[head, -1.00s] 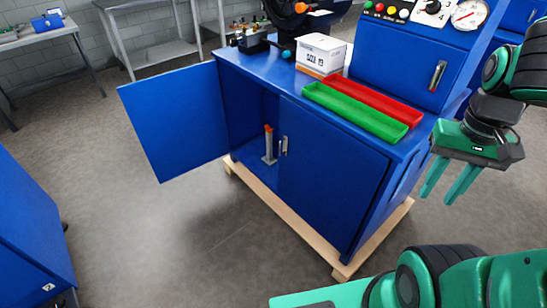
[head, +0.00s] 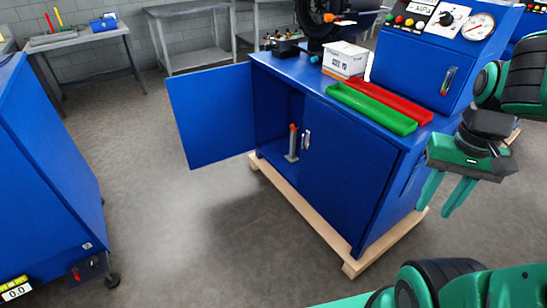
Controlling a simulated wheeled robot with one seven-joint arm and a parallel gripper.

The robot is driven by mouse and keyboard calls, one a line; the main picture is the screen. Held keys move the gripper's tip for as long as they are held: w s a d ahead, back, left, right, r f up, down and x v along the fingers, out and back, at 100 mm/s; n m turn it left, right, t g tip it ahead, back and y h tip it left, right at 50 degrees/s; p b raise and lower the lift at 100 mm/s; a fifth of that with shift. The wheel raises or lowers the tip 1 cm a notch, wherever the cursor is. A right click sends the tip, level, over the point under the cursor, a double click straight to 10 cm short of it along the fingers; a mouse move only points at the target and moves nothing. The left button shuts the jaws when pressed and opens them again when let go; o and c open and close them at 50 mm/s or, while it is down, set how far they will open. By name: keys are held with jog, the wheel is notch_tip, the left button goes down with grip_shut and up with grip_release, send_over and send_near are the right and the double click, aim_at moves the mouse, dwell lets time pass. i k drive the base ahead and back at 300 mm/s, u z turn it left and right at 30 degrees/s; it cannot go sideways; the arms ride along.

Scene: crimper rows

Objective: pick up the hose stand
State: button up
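The hose stand (head: 292,147) appears to be the thin upright grey post with an orange tip on a flat base. It stands on the floor of the blue cabinet (head: 345,185), just inside the opening at the left. The cabinet's left door (head: 210,115) is swung wide open and its right door is shut. My gripper (head: 443,196) is at the right, in front of the cabinet's right side in the picture and well away from the stand. Its two green fingers point down, apart, with nothing between them.
Green (head: 370,108) and red (head: 392,100) trays and a white box (head: 345,60) sit on the cabinet top. The cabinet rests on a wooden pallet (head: 352,266). Another blue cabinet (head: 45,180) stands at the left. Grey floor (head: 215,240) between them is clear.

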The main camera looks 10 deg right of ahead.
aim_at(292, 157)
jog(key=u, duration=2.05)
jog(key=i, duration=1.8)
jog(key=z, duration=2.6)
jog(key=i, duration=0.8)
jog(key=z, duration=0.05)
